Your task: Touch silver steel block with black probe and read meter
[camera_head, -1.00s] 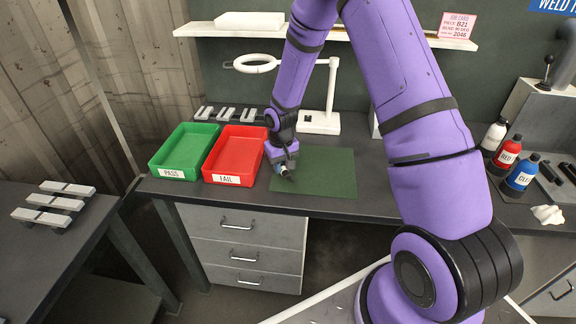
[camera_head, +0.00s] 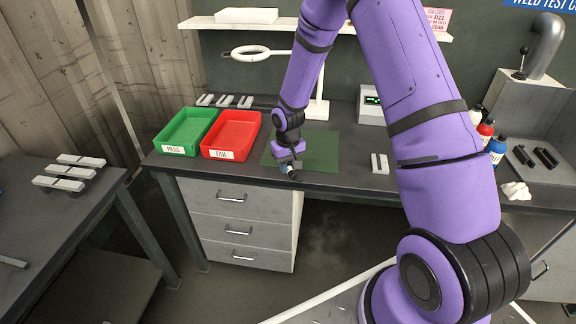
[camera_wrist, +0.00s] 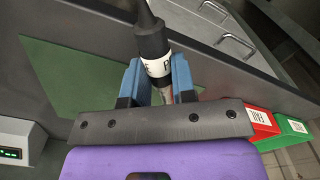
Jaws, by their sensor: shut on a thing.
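My gripper (camera_head: 288,167) is at the front left part of the green mat on the bench. In the wrist view my gripper (camera_wrist: 156,78) has its blue fingers closed around the black probe (camera_wrist: 152,40), which has a white label. In the head view the probe (camera_head: 291,173) is small and dark; I cannot tell whether its tip touches anything. The meter (camera_head: 371,106), a pale box with a lit green display, stands behind the mat, partly covered by my arm. Its reading is too small to read. Silver steel blocks (camera_head: 380,163) lie right of the mat, apart from the probe.
The green PASS tray (camera_head: 174,149) and red FAIL tray (camera_head: 228,154) stand left of the mat (camera_head: 318,152). A ring lamp (camera_head: 318,107) rises behind it. More silver bars lie behind the trays (camera_head: 225,101) and on the left table (camera_head: 70,172). Bottles stand at right.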

